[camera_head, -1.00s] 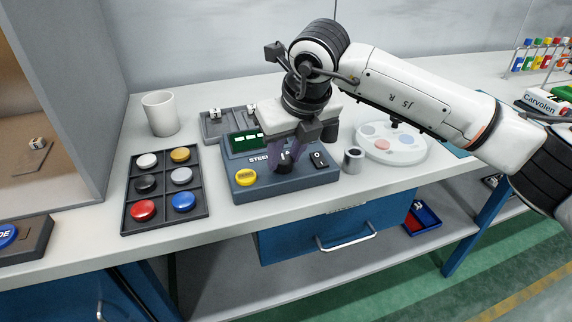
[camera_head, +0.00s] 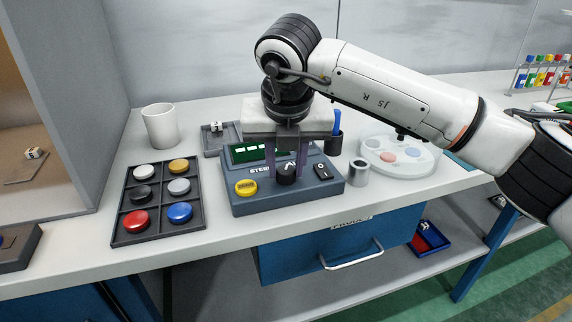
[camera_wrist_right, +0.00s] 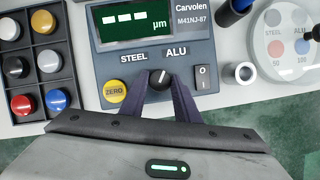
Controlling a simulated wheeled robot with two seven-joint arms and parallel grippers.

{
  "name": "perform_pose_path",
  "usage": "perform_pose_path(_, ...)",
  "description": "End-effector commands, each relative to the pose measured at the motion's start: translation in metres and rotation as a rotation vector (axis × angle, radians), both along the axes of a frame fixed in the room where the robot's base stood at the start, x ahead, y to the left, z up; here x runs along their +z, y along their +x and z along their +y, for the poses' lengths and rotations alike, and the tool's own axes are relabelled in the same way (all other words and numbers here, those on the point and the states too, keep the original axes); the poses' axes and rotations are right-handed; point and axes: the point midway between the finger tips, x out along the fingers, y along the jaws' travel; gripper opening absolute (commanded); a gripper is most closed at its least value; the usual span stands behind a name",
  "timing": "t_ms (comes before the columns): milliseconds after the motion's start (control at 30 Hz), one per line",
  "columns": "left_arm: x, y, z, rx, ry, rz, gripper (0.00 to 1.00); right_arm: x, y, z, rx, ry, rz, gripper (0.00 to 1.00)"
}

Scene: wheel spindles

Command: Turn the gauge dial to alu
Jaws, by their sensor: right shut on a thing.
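The gauge (camera_head: 246,208) is a dark blue-grey box on the bench, with a green display, a yellow ZERO button and a black rocker switch. Its black dial (camera_wrist_right: 160,80) sits below the STEEL and ALU labels in the right wrist view. The dial's white mark leans up and right, toward ALU (camera_wrist_right: 176,51). My right gripper (camera_head: 286,173) comes down from above, with its two purple fingers on either side of the dial, shut on it. The dial also shows between the fingers in the head view (camera_head: 287,177). My left gripper is not in view.
A black tray (camera_head: 153,210) of coloured discs lies left of the gauge, with a white cup (camera_head: 160,125) behind it. A small metal cylinder (camera_head: 359,172) and a round pale plate (camera_head: 372,145) are close on the right. A blue pen stands in a dark holder behind.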

Motion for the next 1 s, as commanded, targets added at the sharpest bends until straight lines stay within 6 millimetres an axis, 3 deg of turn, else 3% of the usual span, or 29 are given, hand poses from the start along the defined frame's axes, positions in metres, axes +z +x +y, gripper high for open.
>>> perform_pose_path(200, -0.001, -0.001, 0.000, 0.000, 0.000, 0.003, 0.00, 0.001, 0.000, 0.000, -0.002, 0.000, 0.000, 0.06)
perform_pose_path(233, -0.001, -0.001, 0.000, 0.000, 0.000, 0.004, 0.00, 0.001, 0.000, 0.000, -0.001, -0.001, -0.001, 0.30)
perform_pose_path(333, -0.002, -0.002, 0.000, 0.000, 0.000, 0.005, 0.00, 0.000, 0.000, 0.000, -0.001, 0.000, -0.001, 0.47)
perform_pose_path(667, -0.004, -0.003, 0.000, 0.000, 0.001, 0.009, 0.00, 0.003, -0.001, 0.000, 0.000, 0.001, -0.001, 0.47)
perform_pose_path(767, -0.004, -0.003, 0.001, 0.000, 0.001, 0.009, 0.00, 0.012, -0.004, 0.000, 0.001, 0.002, -0.003, 0.47)
perform_pose_path(1000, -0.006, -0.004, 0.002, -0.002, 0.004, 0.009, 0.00, 0.055, -0.022, -0.001, 0.001, 0.002, -0.005, 0.47)
